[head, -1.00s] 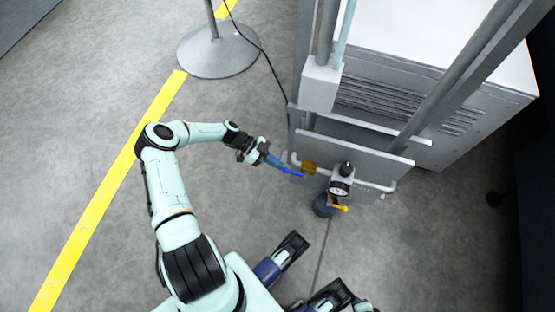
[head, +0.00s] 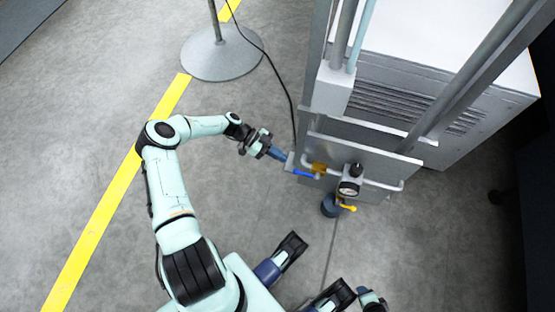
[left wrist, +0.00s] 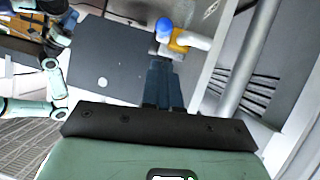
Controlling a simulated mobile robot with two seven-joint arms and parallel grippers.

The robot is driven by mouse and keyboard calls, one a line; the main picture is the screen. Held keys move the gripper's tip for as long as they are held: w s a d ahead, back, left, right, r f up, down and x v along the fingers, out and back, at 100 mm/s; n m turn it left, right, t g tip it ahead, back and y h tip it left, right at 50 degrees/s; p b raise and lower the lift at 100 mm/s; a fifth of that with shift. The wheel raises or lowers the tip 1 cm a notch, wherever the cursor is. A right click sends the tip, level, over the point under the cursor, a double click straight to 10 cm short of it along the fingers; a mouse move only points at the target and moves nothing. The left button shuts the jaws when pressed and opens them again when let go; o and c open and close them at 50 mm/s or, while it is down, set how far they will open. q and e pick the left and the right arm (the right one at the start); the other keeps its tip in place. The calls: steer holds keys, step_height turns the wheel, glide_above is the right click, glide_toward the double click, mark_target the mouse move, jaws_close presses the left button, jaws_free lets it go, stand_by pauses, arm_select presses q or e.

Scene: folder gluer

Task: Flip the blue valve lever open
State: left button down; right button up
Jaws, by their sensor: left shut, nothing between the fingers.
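The blue valve lever (head: 305,174) sits at the brass valve body (head: 319,168) on the left end of the grey pipe run and points left. In the left wrist view the blue lever (left wrist: 164,25) shows as a rounded blue end beside the yellow-brass body (left wrist: 179,38), just beyond my fingertips. My left gripper (head: 287,158) is shut and empty, its tips close to the lever's free end. I cannot tell whether they touch it. In the left wrist view the closed fingers (left wrist: 163,65) hide part of what lies behind them.
A round gauge (head: 348,188), a yellow lever (head: 348,208) and a dark blue bowl (head: 329,206) are right of the valve. A grey panel and upright posts stand behind. A round post base (head: 220,55) and black cable are farther back. The floor at left is clear.

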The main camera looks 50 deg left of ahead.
arm_select(q)
steer(key=v, duration=0.8)
steer(key=shift+a+f, duration=0.2)
steer(key=shift+f, duration=0.1)
